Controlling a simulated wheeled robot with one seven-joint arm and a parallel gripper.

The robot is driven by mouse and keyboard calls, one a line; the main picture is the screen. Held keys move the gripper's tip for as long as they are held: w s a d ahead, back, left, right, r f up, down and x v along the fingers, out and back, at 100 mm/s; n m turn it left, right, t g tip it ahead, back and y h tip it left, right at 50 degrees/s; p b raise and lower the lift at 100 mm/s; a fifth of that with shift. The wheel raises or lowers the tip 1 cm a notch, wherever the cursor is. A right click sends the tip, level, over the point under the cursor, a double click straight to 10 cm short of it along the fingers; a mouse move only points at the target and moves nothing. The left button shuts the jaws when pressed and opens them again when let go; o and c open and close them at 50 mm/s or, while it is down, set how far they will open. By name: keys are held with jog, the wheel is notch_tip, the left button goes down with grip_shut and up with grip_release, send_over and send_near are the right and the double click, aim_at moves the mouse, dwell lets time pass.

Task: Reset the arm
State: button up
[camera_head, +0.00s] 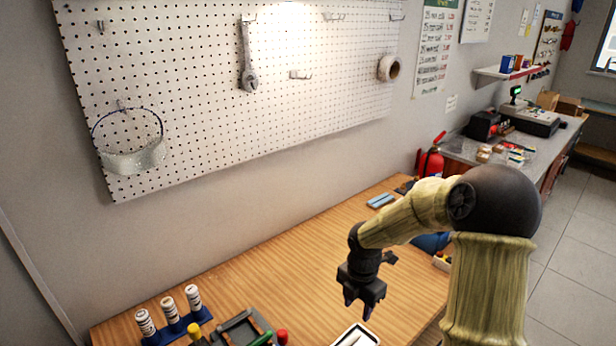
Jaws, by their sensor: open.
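My gripper (358,308) hangs at the end of my arm, pointing down above the wooden workbench (290,255). It is dark and small in this view, with its fingers apart and nothing seen between them. My arm reaches in from the right and bends down at the wrist. The gripper is clear of the pegboard wall, and a white-rimmed tray (371,336) shows below it at the bottom edge of the picture.
A blue rack (178,332) with white bottles and a dark tool holder (240,330) stand at the bench's near left. A pegboard (200,80) holds a wrench (248,70) and a wire basket (135,158). A fire extinguisher (431,163) stands behind my arm. The bench's middle is mostly clear.

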jog(key=s+r+m+t, duration=0.1)
jog(key=s+r+m, duration=0.2)
jog(key=s+m, duration=0.4)
jog(key=s+a+r+m+t, duration=0.1)
jog(key=s+r+m, duration=0.2)
jog(key=s+m, duration=0.5)
jog(key=m, duration=1)
jog(key=shift+r+t, duration=0.25)
jog(key=shift+t, duration=0.05)
jog(key=shift+w, duration=0.1)
